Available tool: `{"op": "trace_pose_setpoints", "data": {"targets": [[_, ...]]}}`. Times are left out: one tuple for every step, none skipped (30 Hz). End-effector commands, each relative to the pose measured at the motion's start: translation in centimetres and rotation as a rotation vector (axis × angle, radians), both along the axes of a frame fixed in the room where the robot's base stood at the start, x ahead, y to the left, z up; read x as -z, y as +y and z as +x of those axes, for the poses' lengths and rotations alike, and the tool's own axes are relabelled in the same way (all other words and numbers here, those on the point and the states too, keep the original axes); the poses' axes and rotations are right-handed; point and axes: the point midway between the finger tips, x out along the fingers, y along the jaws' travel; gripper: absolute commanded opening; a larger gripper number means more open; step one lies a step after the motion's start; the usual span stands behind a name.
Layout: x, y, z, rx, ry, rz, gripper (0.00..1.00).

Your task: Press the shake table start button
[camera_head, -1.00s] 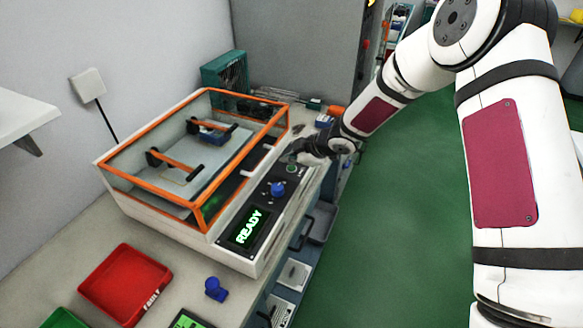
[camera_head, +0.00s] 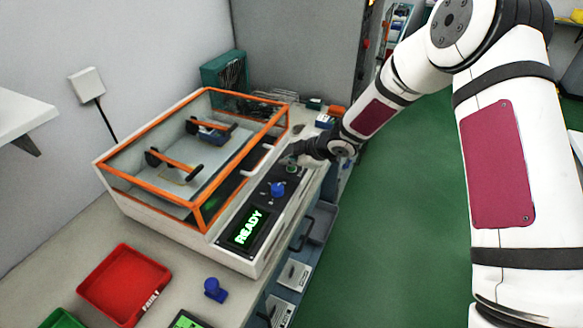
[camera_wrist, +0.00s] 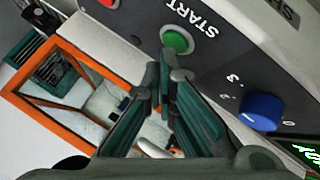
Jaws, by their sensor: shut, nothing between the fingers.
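The shake table (camera_head: 150,215) stands on the bench with an orange-framed clear cover and a dark control panel reading READY. The green start button (camera_wrist: 177,39) is in the wrist view, under the word START. It also shows small in the head view (camera_head: 291,169). My gripper (camera_wrist: 166,75) is shut and empty, its fingertips just below the button in the wrist picture. I cannot tell whether the tips touch the button. In the head view my gripper (camera_head: 297,152) is over the far end of the panel.
A blue knob (camera_wrist: 261,111) sits on the panel beside the button, and part of a red button (camera_wrist: 109,3) shows on the other side. The green floor is clear at right.

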Motion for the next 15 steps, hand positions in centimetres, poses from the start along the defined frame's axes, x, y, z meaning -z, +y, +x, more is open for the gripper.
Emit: {"op": "trace_pose_setpoints", "data": {"targets": [[0.05, 0.01, 0.0, 0.0, 0.0, 0.0, 0.0], [0.08, 0.0, -0.01, 0.0, 0.0, 0.0, 0.0], [0.13, 0.0, -0.01, -0.001, 0.001, 0.0, 0.0], [0.16, 0.0, -0.01, -0.001, 0.001, 0.0, 0.0], [0.2, 0.0, -0.01, -0.001, 0.001, 0.0, 0.0], [0.25, 0.0, -0.01, -0.001, 0.001, 0.0, 0.0], [0.28, 0.0, -0.01, -0.001, 0.001, 0.0, 0.0], [0.32, 0.0, -0.01, -0.001, 0.001, 0.0, 0.0], [0.36, 0.0, -0.01, -0.001, 0.001, 0.0, 0.0], [0.39, 0.0, 0.0, 0.0, 0.001, 0.0, 0.0], [0.43, -0.01, -0.01, 0.0, 0.001, 0.0, 0.0], [0.48, 0.0, -0.01, 0.0, 0.001, 0.0, 0.0], [0.51, 0.0, -0.01, 0.0, 0.001, 0.0, 0.0], [0.54, -0.01, -0.01, 0.0, 0.001, 0.0, 0.0], [0.59, -0.01, -0.01, 0.001, 0.001, -0.001, 0.0]]}}
